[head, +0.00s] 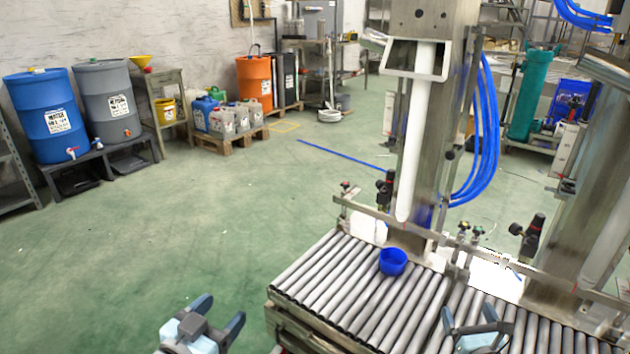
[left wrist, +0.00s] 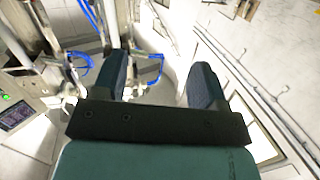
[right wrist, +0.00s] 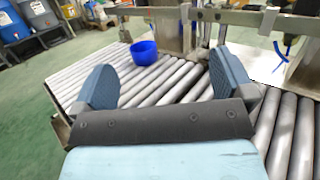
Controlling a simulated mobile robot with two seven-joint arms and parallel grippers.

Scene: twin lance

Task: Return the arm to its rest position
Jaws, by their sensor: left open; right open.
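My left gripper (head: 220,309) is open and empty in the head view, over the green floor just left of the conveyor's front corner. In the left wrist view its two dark fingers (left wrist: 160,82) stand apart with nothing between them. My right gripper (head: 469,315) is open and empty above the front right part of the roller conveyor (head: 335,270). In the right wrist view its blue fingers (right wrist: 160,75) are spread over the rollers. A blue cup (head: 393,262) stands on the rollers below the white lance, apart from both grippers. It also shows in the right wrist view (right wrist: 144,53).
A steel column with a long white lance (head: 413,140) rises behind the conveyor, and a second column (head: 590,190) stands to the right. A metal guide rail (head: 400,222) runs along the conveyor's back. Drums (head: 45,115) line the far wall. Green floor (head: 200,220) at left is open.

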